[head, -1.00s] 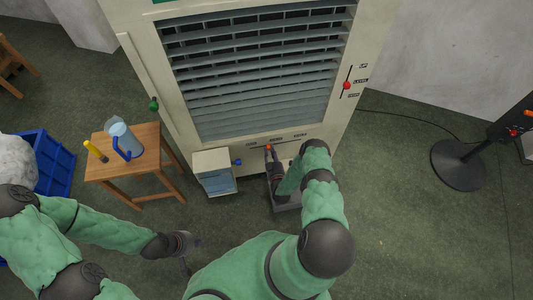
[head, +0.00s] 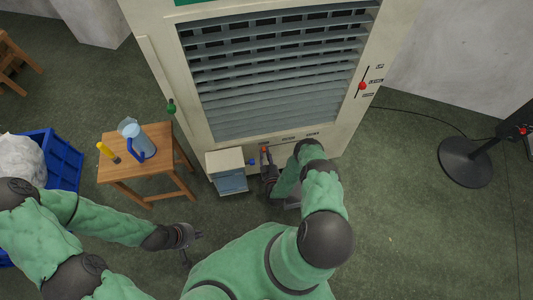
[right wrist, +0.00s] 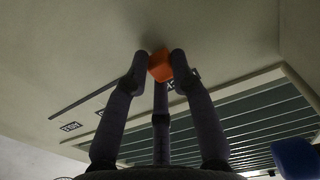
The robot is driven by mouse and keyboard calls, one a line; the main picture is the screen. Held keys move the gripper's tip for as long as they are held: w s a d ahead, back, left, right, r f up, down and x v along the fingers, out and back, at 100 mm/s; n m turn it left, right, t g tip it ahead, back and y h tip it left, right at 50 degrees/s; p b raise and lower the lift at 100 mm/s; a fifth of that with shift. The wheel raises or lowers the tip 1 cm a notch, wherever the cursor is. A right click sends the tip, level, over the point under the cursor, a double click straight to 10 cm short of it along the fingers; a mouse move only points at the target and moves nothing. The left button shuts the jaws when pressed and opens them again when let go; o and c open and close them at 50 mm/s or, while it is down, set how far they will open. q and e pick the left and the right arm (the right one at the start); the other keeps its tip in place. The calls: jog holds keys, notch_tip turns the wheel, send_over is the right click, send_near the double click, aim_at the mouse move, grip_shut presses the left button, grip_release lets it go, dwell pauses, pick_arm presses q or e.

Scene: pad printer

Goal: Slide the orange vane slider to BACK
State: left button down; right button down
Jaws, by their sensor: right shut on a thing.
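The orange vane slider (head: 264,150) sits on the lower front of the beige louvered unit (head: 200,95), by the leftmost of three small labels. The label lettering is too small or blurred to read. My left gripper (head: 193,246) is empty, its fingers apart, over the floor in front of the wooden stool.
A grey-blue box (head: 230,180) and a blue knob (head: 251,161) are just left of my right gripper. The stool (head: 148,185) holds a jug (head: 138,140) and a yellow-handled tool (head: 107,151). A red lever (head: 362,86) is at right.

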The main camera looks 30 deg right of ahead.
jog(key=c, duration=1.1)
grip_release()
jog(key=shift+a+f, duration=0.25)
jog(key=shift+a, duration=0.3)
jog(key=shift+r, duration=0.1)
jog(key=shift+d, duration=0.1)
jog(key=v, duration=1.2)
jog(key=shift+r, duration=0.1)
